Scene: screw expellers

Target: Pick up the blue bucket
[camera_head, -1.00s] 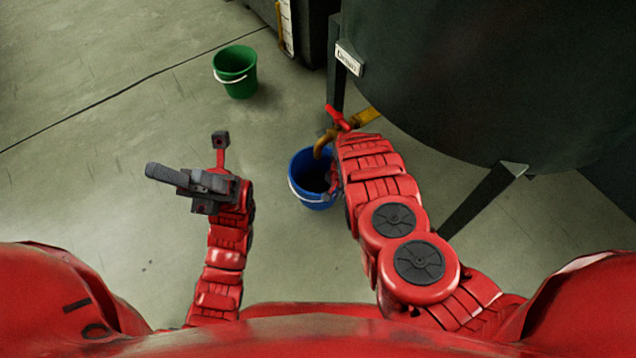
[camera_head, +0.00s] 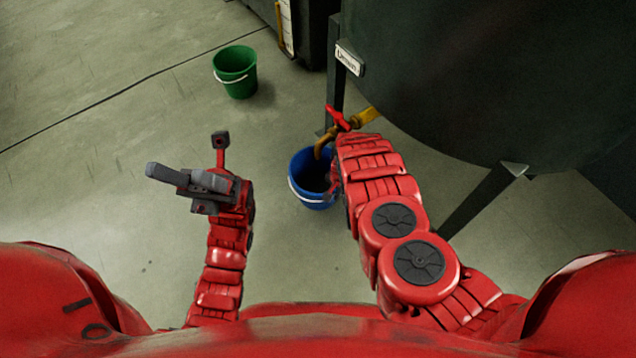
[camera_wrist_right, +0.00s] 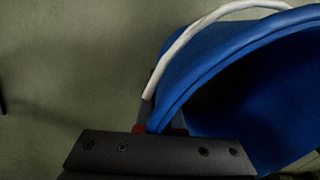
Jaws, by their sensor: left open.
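My right gripper (camera_wrist_right: 152,140) is at the bucket's rim, with a dark finger in front of the rim there. My forearm mostly hides this gripper in the head view, and how far its jaws are closed does not show. My left gripper (camera_head: 186,186) is open and empty, to the left of the bucket.
A green bucket (camera_head: 236,72) stands on the floor further back at left. A large dark tank (camera_head: 480,75) on legs is at right, with a red-handled yellow tap (camera_head: 343,122) over the blue bucket. The floor at left is clear.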

